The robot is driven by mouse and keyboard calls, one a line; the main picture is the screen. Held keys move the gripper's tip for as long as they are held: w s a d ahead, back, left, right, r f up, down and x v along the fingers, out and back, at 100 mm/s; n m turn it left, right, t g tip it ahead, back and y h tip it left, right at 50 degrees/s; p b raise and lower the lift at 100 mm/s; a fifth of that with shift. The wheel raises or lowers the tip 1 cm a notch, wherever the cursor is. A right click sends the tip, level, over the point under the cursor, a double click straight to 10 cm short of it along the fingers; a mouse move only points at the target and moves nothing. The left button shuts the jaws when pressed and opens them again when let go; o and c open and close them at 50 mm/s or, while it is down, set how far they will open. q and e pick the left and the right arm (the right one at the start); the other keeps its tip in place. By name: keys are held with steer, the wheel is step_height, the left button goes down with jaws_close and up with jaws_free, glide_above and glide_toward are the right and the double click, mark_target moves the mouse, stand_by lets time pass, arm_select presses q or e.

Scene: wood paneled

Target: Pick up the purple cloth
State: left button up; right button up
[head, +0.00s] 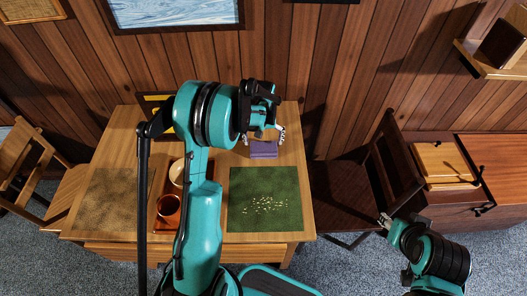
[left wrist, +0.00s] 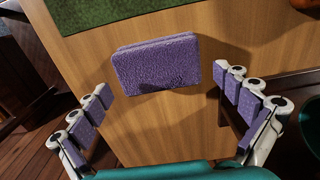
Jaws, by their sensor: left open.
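The purple cloth (head: 264,149) is a folded block lying on the wooden table behind the green mat. It also shows in the left wrist view (left wrist: 157,65), at the upper middle. My left gripper (head: 265,134) is over the back part of the table, close to the cloth. In the left wrist view its two padded fingers (left wrist: 166,98) are spread wide, and the cloth lies ahead of them, between their lines. Nothing is between the fingers. My right gripper (head: 384,220) is at the right, away from the table, over the dark chair's side; its finger opening is too small to tell.
A green mat (head: 250,185) with small pale bits lies in front of the cloth. A dark chair (head: 345,190) stands against the table's right side. The wood-paneled wall is close behind.

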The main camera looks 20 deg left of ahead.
mark_target(264, 146)
arm_select(q)
step_height(264, 146, down, 4)
steer(key=shift+d+r+b, duration=0.1)
steer(key=shift+r+b, duration=0.15)
steer(key=shift+b, duration=0.3)
steer(key=shift+s+r, duration=0.1)
steer(key=c, duration=0.8)
steer(key=shift+r, duration=0.1)
step_height(264, 146, up, 5)
steer(key=shift+f+p, duration=0.2)
steer(key=shift+p, duration=1.05)
steer(key=s+d+r+p, duration=0.1)
steer(key=s+d+r, duration=0.1)
steer(key=s, duration=0.1)
steer(key=s+d+r+p, duration=0.1)
steer(key=s+d+r, duration=0.1)
steer(key=s, duration=0.1)
steer(key=s+d+r+p, duration=0.1)
steer(key=s+d+r, duration=0.1)
steer(key=s, duration=0.1)
steer(key=shift+s+d+r, duration=0.1)
steer(key=shift+s+d, duration=0.1)
steer(key=shift+s, duration=0.2)
